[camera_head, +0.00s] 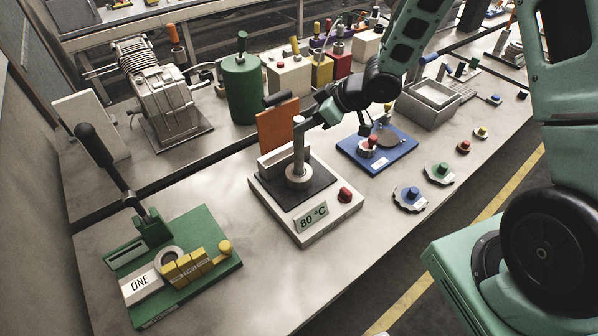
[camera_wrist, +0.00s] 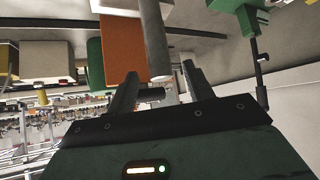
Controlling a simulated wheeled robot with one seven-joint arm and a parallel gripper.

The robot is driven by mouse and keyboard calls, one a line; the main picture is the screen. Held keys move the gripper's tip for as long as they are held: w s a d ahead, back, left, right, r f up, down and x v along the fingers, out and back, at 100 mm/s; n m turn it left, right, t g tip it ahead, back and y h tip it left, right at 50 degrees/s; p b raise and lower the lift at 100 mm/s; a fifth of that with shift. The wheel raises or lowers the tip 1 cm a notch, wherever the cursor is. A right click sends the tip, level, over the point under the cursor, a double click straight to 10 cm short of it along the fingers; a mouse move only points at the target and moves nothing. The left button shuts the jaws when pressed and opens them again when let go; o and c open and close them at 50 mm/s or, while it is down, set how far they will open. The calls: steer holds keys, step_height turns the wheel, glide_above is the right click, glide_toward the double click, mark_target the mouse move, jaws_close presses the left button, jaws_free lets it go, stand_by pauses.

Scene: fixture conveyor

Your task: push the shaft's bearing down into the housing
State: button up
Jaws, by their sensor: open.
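A grey upright shaft (camera_head: 299,145) stands on the dark top of a pale station (camera_head: 327,228) with an "80 °C" display. A pale round collar (camera_head: 299,180) surrounds its foot; I cannot tell bearing from housing there. My gripper (camera_head: 291,106) is open at the height of the shaft's top, reaching in from the right. In the wrist view, the shaft (camera_wrist: 154,40) shows between the two spread fingers (camera_wrist: 157,88), its pale end near them. I cannot tell whether a finger touches it.
An orange panel (camera_head: 278,128) stands just behind the shaft. A red knob (camera_head: 345,194) is at the station's front right. A green lever fixture (camera_head: 180,270) is left, a blue plate (camera_head: 396,154) with parts right.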

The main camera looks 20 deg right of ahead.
steer(key=v, duration=1.6)
steer(key=shift+p, duration=0.3)
steer(key=s+a+f+m+h+b, duration=0.2)
steer(key=s+a+f+h+b, duration=0.25)
steer(key=a+f+b, duration=0.4)
steer(key=s+a+f+g+h+b, duration=0.1)
steer(key=s+a+g+b, duration=0.2)
steer(key=s, duration=0.7)
steer(key=s+a+f+g+h+b, duration=0.1)
steer(key=s+a, duration=0.4)
steer(key=s, duration=0.5)
steer(key=shift+a+f+g+b, duration=0.25)
steer(key=shift+f+g+b, duration=0.55)
steer(key=shift+g+b, duration=0.25)
steer(key=shift+w, duration=0.1)
